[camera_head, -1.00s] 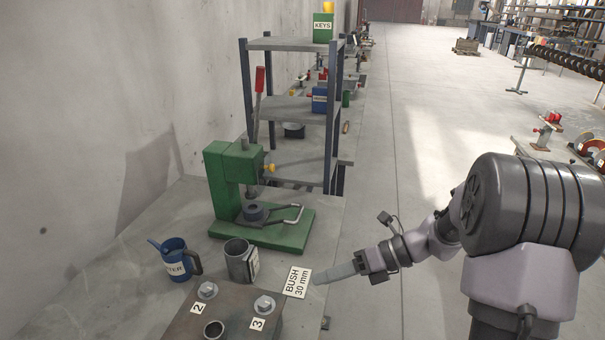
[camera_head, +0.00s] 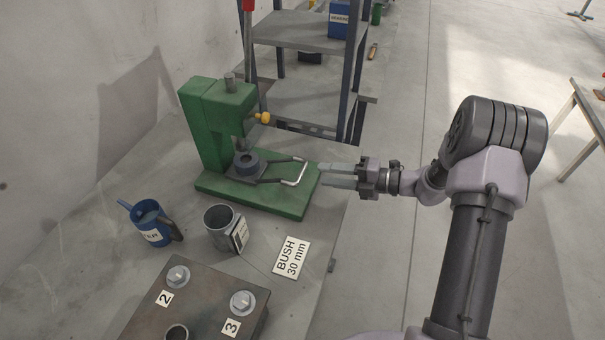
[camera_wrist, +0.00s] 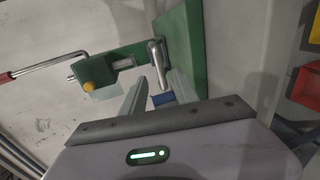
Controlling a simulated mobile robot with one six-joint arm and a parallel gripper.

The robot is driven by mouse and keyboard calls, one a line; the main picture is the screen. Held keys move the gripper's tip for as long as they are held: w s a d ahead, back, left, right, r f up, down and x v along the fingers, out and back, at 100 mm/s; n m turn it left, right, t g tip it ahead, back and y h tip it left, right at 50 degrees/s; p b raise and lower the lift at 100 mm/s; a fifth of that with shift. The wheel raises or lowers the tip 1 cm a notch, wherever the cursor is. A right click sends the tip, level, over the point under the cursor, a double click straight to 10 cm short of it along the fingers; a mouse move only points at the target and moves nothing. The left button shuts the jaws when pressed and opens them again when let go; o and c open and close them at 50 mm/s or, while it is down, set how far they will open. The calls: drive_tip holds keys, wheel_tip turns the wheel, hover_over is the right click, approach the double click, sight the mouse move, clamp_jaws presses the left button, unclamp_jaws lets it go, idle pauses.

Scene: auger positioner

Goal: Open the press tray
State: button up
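The green press (camera_head: 215,115) stands on the bench with its base plate flat. Its dark press tray (camera_head: 234,175) sits under the ram with a dark ring-shaped bush (camera_head: 246,161) on it. Two dark arms run right from the tray to a silver handle (camera_head: 299,174) near the base's right end. My gripper (camera_head: 321,173) is open and empty just right of the handle, fingers pointing left at it. In the wrist view, the handle (camera_wrist: 156,55) lies just ahead of and roughly between the open fingertips (camera_wrist: 158,78). I see no contact.
A yellow knob (camera_head: 264,118) sticks out from the press head. A blue jug (camera_head: 153,224), a metal cup (camera_head: 221,227), a BUSH 30 mm card (camera_head: 291,257) and a block with bolts (camera_head: 204,304) stand nearer. A shelf rack (camera_head: 300,90) is behind. Open floor lies right.

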sight(302, 170)
drive_tip(key=b+x, duration=0.1)
drive_tip(key=x, duration=0.7)
drive_tip(key=shift+b, duration=0.3)
clamp_jaws()
idle(0.8)
